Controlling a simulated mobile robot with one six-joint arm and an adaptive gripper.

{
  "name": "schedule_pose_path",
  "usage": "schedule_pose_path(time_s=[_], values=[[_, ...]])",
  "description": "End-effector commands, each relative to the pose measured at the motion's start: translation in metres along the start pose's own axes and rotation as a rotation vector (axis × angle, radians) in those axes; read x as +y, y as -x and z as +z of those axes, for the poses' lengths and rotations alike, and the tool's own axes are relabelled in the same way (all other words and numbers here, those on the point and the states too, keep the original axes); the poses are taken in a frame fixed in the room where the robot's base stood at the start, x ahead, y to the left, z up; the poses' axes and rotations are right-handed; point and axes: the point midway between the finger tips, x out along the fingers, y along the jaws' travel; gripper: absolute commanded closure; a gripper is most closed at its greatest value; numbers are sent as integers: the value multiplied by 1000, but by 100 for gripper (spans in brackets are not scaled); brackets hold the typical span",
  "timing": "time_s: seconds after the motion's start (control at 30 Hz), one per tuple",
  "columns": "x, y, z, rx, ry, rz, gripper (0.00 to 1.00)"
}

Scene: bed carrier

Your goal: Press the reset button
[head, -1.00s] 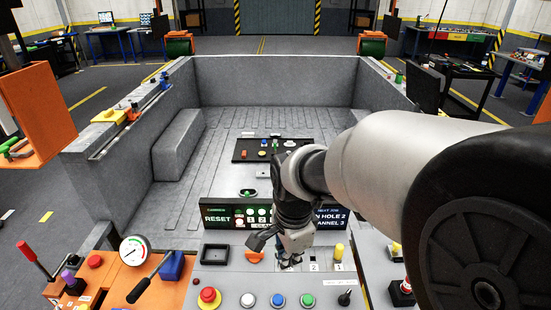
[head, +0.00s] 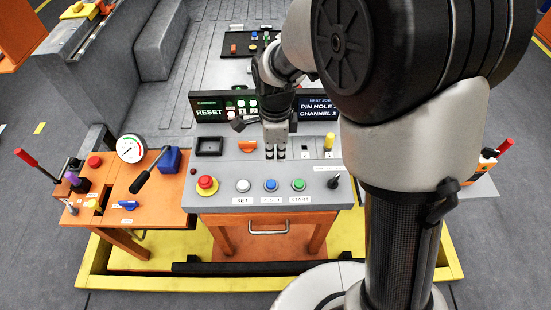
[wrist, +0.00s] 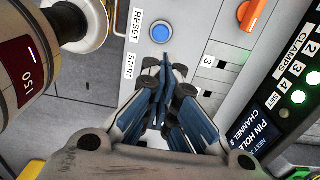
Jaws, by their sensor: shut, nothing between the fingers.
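The reset button is a round blue button (head: 271,185) on the grey console panel, above a RESET label, between a white button and a green one. In the wrist view the blue button (wrist: 161,31) shows in full near the top, with RESET printed beside it. My gripper (head: 275,155) points down over the panel, behind the blue button as seen from the head. In the wrist view its closed fingers (wrist: 167,75) are empty and lie just below the button in the picture. They look apart from it; their height over the panel is unclear.
A white button (head: 243,186), a green button (head: 298,185) and a red mushroom button (head: 207,184) share the row. Behind are an orange knob (head: 248,147), a yellow peg (head: 329,142) and a display (head: 214,108) reading RESET.

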Motion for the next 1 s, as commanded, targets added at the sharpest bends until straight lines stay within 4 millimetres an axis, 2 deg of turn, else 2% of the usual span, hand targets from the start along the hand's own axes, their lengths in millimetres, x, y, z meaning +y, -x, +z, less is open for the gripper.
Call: schedule_pose_path(time_s=[0.03,0.2,0.5,0.7,1.0], values=[[1,-14,0,1,0,4,100],[1,-52,0,2,0,5,100],[1,-106,0,1,1,3,100],[1,-120,0,0,1,1,100],[0,-120,0,0,1,1,100]])
